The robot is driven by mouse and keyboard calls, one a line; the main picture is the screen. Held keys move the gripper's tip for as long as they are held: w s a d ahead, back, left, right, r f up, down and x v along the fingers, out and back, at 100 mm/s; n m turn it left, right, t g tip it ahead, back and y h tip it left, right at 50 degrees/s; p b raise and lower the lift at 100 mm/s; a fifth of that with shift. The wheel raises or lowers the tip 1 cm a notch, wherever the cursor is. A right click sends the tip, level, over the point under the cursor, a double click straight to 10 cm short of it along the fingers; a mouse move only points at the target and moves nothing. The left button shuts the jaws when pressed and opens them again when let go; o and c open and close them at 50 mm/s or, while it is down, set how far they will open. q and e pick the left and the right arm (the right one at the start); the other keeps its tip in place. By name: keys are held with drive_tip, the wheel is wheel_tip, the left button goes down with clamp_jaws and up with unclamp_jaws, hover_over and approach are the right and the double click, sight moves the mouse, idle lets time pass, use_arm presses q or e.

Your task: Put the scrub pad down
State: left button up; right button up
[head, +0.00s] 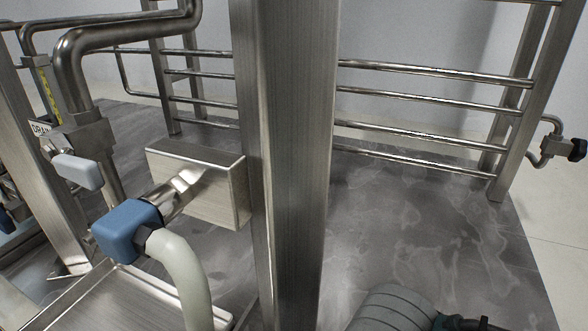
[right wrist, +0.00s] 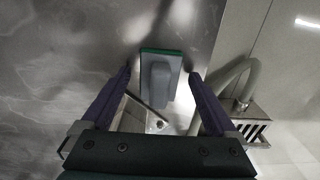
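The scrub pad (right wrist: 162,76), with a grey handle block and a thin green edge, shows in the right wrist view. It lies beyond or between the fingertips of my right gripper (right wrist: 160,78). The two purple fingers are spread wide, with a visible gap on each side of the pad, so the gripper is open and not holding it. I cannot tell how far the pad is from the fingertips in depth, or exactly what it rests on. The pad does not show in the head view. Neither gripper shows in the head view.
In the right wrist view, a metal tray (right wrist: 140,119), a pale hose (right wrist: 236,72) and a slotted grate (right wrist: 256,125) are close by. In the head view, a steel post (head: 290,160), a blue fitting (head: 127,230) with a hose (head: 183,275), a steel box (head: 210,190) and rails (head: 430,100) crowd the space.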

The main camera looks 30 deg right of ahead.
drive_tip(key=shift+r, duration=0.25)
drive_tip(key=s+d+r+m+t+p, duration=0.1)
drive_tip(key=r+p, duration=0.4)
drive_tip(key=r, duration=0.8)
drive_tip(key=s+d+r+m+t+p, duration=0.2)
drive_tip(key=s+r+m+p, duration=0.2)
drive_tip(key=r, duration=0.8)
drive_tip(key=shift+d+r+m+t+p, duration=0.25)
drive_tip(key=shift+r+m+p, duration=0.2)
drive_tip(key=shift+p, duration=0.4)
